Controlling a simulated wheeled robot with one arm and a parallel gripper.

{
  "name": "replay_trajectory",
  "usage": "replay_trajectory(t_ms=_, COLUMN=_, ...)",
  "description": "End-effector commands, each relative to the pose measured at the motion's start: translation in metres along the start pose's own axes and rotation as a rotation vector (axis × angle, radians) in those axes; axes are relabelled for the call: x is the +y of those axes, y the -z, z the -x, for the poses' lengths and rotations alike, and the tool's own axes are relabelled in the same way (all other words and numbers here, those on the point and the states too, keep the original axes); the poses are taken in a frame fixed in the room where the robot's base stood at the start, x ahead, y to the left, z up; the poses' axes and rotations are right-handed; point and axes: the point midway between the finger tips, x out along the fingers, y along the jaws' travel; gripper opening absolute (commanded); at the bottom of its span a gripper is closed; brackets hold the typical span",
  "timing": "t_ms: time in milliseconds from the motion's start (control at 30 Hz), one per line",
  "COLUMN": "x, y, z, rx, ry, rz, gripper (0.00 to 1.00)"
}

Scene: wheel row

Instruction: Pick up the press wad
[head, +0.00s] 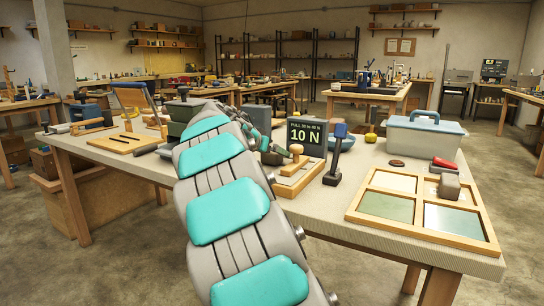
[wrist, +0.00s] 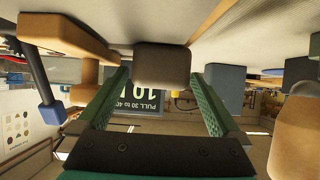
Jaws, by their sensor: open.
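A dark grey rounded block (wrist: 163,62) sits between and beyond my fingertips in the wrist view, which shows the scene upside down. It may be the press wad; I cannot be sure. My gripper (wrist: 160,78) is open with green ridged fingers, one on each side of the block in the picture. I see no clear contact. In the head view my arm hides much of that spot, and my gripper (head: 258,142) shows only partly, low over the bench. Another grey rounded block (head: 450,187) lies on the framed tray (head: 359,215) at right.
A wooden-knobbed piece (head: 296,153) on a wooden base, a force display (head: 307,136) and a blue-topped upright tool (head: 336,155) stand close by the gripper. A lidded blue-grey box (head: 425,138) is farther right. The bench's front middle (head: 320,208) is clear.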

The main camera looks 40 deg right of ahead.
Motion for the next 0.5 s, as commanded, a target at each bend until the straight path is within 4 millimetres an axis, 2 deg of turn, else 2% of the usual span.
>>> replay_trajectory(t_ms=267, x=0.0003, y=0.0003, z=-0.0052, rx=0.0, ry=0.0, rz=-0.001, gripper=1.0)
replay_trajectory(t_ms=500, x=0.0002, y=0.0003, z=-0.005, rx=0.0, ry=0.0, rz=-0.001, gripper=0.73)
